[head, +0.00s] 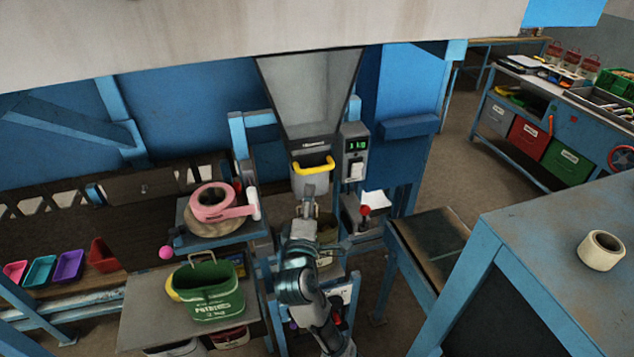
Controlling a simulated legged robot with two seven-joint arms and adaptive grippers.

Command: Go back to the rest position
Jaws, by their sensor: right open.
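My right arm comes up from the bottom centre. Its gripper (308,197) is open, just below a grey scoop-like part with a yellow handle (313,165) under the grey hopper (311,95). I cannot tell whether the gripper touches that part. Nothing shows held in it. My left gripper is not in view.
A scale box with a green display (356,146) is right of the hopper. A pink tape roll (212,202) lies on a blue stand to the left, above a green basket (209,289). A blue table (560,260) with a cream tape roll (601,250) is at right.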

